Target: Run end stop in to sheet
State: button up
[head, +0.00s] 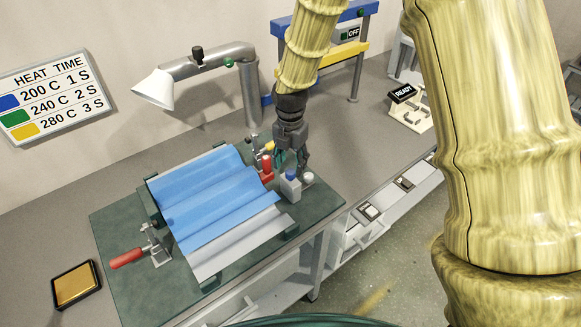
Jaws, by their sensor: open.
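A blue corrugated sheet (203,192) lies over a grey ridged bed on a dark green base plate (110,240). My gripper (291,168) is open and points down just above and behind this block. Its fingers look apart and empty; whether one touches the block is unclear.
A red-handled clamp (127,258) stands left of the sheet, and another red handle (266,167) stands close to my gripper. A black-and-gold pad (76,284) lies front left. The bench right of the plate is mostly clear.

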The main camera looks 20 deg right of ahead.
aim_at(290, 171)
jog(key=shift+f+p, duration=0.3)
jog(key=shift+f, duration=1.4)
jog(key=shift+c, duration=0.2)
